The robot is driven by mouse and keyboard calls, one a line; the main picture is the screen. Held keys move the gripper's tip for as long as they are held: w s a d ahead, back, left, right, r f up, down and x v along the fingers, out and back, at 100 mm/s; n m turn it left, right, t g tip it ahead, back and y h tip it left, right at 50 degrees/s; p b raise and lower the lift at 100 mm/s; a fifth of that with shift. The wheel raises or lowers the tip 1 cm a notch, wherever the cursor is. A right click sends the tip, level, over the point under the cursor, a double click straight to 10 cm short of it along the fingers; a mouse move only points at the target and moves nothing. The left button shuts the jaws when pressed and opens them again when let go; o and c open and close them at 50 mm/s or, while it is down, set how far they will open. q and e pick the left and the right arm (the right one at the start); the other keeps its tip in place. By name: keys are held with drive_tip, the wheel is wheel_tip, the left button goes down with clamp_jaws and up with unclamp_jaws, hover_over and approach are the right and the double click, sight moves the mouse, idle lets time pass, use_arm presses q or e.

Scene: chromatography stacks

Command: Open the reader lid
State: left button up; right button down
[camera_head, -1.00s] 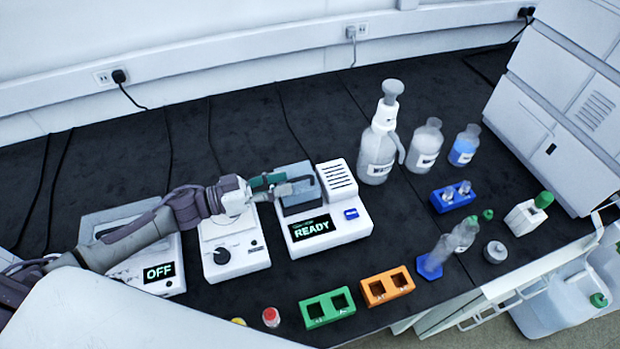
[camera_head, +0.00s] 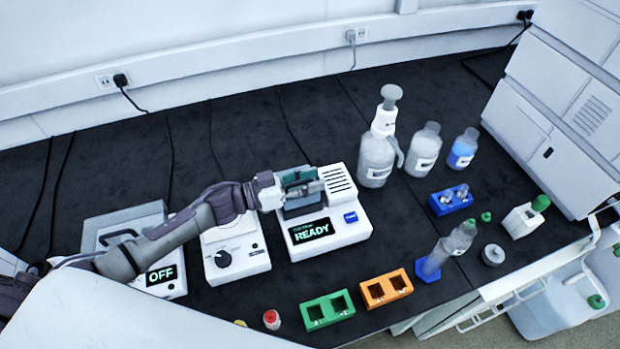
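The reader (camera_head: 331,236) is a white benchtop device with a screen that says READY, a blue button and a vented block on its right. Its grey lid area (camera_head: 300,210) is at the back left of the device and is largely covered by my gripper. My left gripper (camera_head: 303,185) comes in from the left and lies right over the lid area, its dark and teal fingers next to the vented block. I cannot tell whether its fingers are closed on the lid, nor the lid's exact angle. My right gripper is not in view.
A white device with a knob (camera_head: 236,256) and one reading OFF (camera_head: 161,276) stand to the left, under my arm. Green (camera_head: 327,308) and orange (camera_head: 386,289) racks lie in front. A pump bottle (camera_head: 377,155) stands behind right. Dark bench is clear behind the reader.

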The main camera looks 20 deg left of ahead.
use_arm(q)
clamp_jaws()
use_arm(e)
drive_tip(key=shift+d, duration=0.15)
